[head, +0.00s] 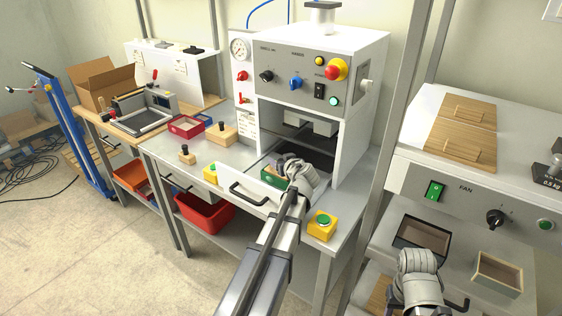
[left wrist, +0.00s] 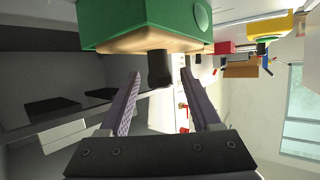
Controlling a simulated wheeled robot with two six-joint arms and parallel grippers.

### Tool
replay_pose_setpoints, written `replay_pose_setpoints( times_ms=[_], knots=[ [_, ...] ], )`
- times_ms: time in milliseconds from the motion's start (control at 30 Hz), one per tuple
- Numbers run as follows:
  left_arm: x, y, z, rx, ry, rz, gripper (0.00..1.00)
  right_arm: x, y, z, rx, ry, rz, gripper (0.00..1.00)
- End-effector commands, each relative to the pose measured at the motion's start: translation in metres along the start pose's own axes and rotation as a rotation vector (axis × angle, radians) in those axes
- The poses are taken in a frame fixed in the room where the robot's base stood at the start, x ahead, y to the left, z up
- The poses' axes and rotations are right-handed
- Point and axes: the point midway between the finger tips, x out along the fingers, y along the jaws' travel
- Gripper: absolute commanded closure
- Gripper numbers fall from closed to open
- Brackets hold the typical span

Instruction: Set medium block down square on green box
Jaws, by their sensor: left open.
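The green box (head: 272,180) sits on the pulled-out drawer of the press, partly behind my left gripper (head: 299,172). In the left wrist view the green box (left wrist: 150,14) is at the top, upside down in the picture. The wooden block (left wrist: 145,42), taken as the medium one, rests against its top side, its black knob (left wrist: 160,68) pointing toward my gripper. My left gripper (left wrist: 160,78) is open, with one finger on each side of the knob and visible gaps. In the head view the gripper hides this block. My right gripper (head: 418,262) is at lower right; its fingers are unclear.
The press (head: 310,75) rises close behind the drawer. Yellow button boxes (head: 322,225) stand at the drawer's sides. Two other knobbed wooden blocks (head: 187,158) and a red box (head: 186,126) are on the bench to the left. An open tray (head: 497,275) is at the right.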

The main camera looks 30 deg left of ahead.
Motion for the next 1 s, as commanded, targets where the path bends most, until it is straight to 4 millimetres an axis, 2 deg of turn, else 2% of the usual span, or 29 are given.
replay_pose_setpoints(
  times_ms=[367,800,1000],
  knots=[
    [-0.008,0.0,-0.001,0.0,-0.001,0.001,0.36,-0.004,0.0,0.0,0.0,0.0,0.0,0.5],
    [-0.072,-0.001,-0.001,0.0,-0.001,0.002,0.36,-0.029,0.003,0.002,0.0,0.0,0.0,0.5],
    [-0.079,0.0,0.0,0.0,0.0,0.0,0.36,-0.03,0.003,0.002,0.0,0.0,0.0,0.5]
  ],
)
